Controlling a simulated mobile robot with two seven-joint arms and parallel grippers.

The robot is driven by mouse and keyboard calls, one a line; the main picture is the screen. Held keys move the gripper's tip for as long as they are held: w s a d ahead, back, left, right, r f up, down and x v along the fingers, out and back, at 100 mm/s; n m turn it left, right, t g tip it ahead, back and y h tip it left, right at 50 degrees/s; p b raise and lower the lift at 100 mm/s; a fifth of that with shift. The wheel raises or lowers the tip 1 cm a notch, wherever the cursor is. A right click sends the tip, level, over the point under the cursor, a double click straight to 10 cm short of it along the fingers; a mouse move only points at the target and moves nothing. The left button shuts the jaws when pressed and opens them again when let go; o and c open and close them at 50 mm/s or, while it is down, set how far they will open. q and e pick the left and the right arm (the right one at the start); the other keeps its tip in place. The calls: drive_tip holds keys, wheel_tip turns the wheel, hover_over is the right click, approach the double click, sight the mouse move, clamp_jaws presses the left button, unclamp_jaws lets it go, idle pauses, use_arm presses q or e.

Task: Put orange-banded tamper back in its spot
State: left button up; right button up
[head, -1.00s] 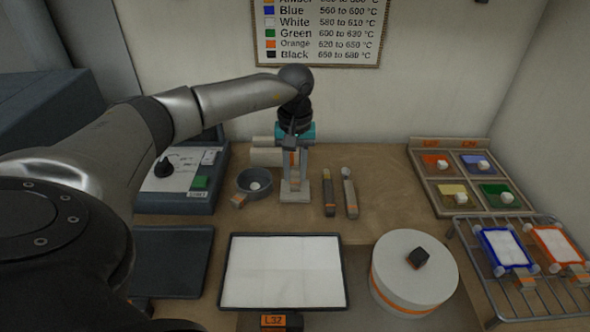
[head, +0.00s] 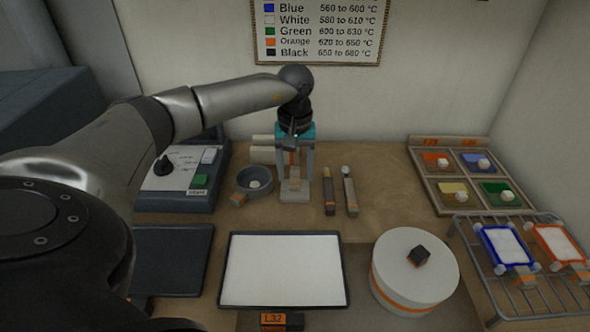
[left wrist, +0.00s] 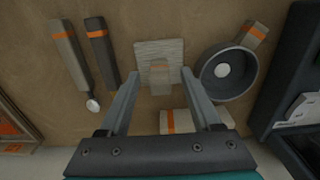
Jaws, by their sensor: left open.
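The tamper (head: 294,195) looks like a pale block with a short upright tan handle; an orange tint shows on the handle, but a clear band cannot be made out. It stands upright on the wooden bench, below my left gripper (head: 296,178). In the left wrist view the tamper's ribbed pale base (left wrist: 158,49) and handle lie between the two fingers of my left gripper (left wrist: 159,74). The fingers are spread, with a gap on each side of the handle. My right gripper is not in view.
A dark bowl (head: 254,182) with an orange-marked handle stands left of the tamper. Two orange-banded tools (head: 329,196) (head: 350,196) lie to its right. A white sheet on a tray (head: 285,270) and a white round stand (head: 405,285) are in front.

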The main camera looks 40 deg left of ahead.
use_arm(q)
wheel_tip(320, 180, up, 15)
drive_tip(key=p, duration=0.1)
drive_tip(key=shift+r+p, duration=0.15)
drive_tip(key=shift+p, duration=0.15)
